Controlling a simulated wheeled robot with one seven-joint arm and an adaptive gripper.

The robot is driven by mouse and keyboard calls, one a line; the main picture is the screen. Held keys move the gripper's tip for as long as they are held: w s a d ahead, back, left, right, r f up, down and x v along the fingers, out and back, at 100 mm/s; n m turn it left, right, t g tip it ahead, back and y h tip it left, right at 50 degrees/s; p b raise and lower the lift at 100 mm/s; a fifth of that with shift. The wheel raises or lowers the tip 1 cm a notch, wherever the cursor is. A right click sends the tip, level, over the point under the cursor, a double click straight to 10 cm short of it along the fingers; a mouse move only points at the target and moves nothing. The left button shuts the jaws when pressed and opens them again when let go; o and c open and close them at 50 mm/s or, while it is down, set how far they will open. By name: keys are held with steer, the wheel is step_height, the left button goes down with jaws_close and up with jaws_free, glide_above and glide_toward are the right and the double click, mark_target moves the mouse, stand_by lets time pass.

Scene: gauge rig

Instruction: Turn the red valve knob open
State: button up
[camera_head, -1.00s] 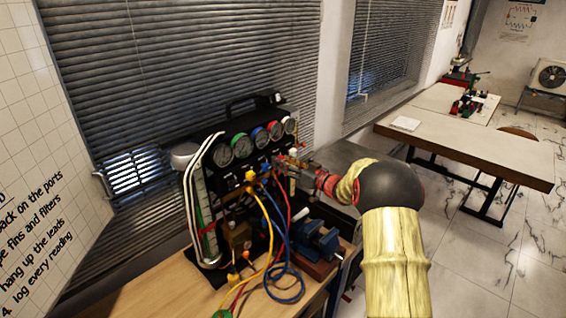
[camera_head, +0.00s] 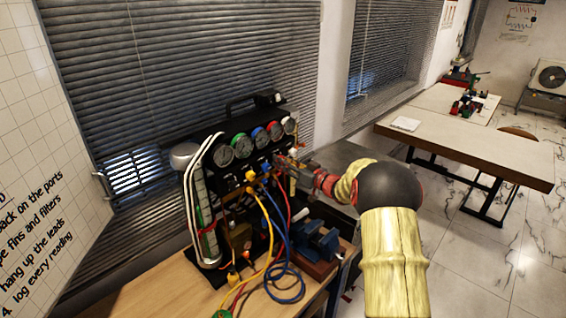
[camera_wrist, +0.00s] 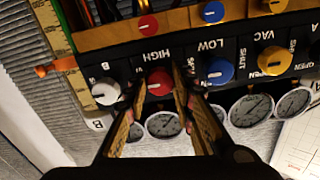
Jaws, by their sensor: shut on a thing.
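The red valve knob (camera_wrist: 160,84) is on the black gauge panel, under the upside-down label HIGH in the wrist view. A short pale mark shows on its face. My gripper (camera_wrist: 161,72) has one finger on each side of the knob and is shut on it. In the head view my gripper (camera_head: 287,164) reaches the panel from the right, below the row of gauges. It hides the red knob there.
In the wrist view a white knob (camera_wrist: 106,92) is left of the red one. A blue knob (camera_wrist: 220,71) and a yellow knob (camera_wrist: 273,60) are to its right. Yellow, red and blue hoses (camera_head: 285,245) hang below the panel, beside a blue vise (camera_head: 322,242).

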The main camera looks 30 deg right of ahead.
jaws_close()
steer(key=shift+f+n+b, duration=0.15)
steer(key=shift+n+b, duration=7.8)
steer(key=shift+n, duration=1.05)
steer(key=o, duration=1)
jaws_free()
